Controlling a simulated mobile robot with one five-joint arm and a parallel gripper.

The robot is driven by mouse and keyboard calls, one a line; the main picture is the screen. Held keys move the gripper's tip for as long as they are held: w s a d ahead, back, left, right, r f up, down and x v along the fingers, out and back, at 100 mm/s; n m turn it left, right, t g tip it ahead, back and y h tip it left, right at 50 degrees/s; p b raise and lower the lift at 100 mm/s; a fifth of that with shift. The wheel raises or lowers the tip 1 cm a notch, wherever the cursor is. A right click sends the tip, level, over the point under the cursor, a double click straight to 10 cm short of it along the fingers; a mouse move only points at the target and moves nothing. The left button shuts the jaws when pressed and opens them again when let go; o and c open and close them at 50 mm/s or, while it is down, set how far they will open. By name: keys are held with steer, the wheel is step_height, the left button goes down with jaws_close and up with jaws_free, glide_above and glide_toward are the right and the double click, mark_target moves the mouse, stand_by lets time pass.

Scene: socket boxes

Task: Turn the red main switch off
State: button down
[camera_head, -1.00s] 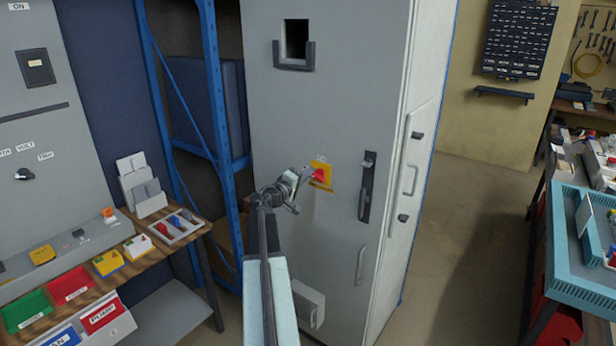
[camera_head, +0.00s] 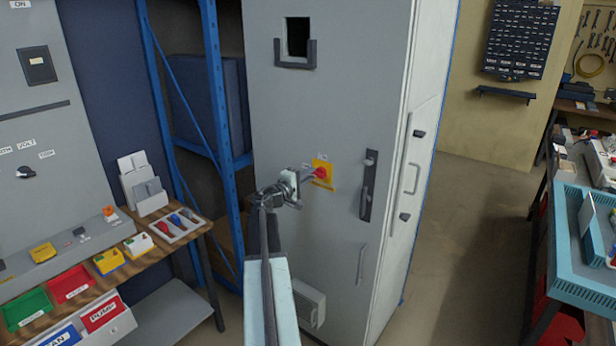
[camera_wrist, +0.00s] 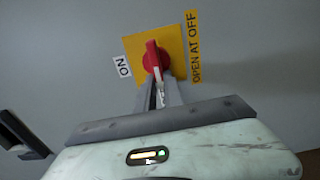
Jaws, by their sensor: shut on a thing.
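The red main switch (camera_head: 320,174) sits on a yellow plate (camera_head: 327,165) on the front of the tall grey cabinet (camera_head: 345,80). In the wrist view, the red handle (camera_wrist: 151,58) stands nearly upright in the picture, crosswise to the line from the ON label (camera_wrist: 123,66) to the OPEN AT OFF label (camera_wrist: 193,45). My gripper (camera_wrist: 159,82) is shut on the near end of the handle. In the head view, my gripper (camera_head: 306,178) reaches the switch from the left. The fingertips hide part of the handle.
A dark door handle (camera_head: 368,186) is right of the switch. A blue shelf rack (camera_head: 222,100) stands left of the cabinet. A bench with bins (camera_head: 75,281) is at left. A teal tray (camera_head: 575,270) is on the right-hand bench. Floor between is clear.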

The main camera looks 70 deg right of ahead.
steer(key=shift+w, duration=0.15)
steer(key=c, duration=1.5)
jaws_free()
steer(key=shift+d, duration=0.1)
steer(key=shift+o, duration=0.2)
steer(key=v, duration=0.8)
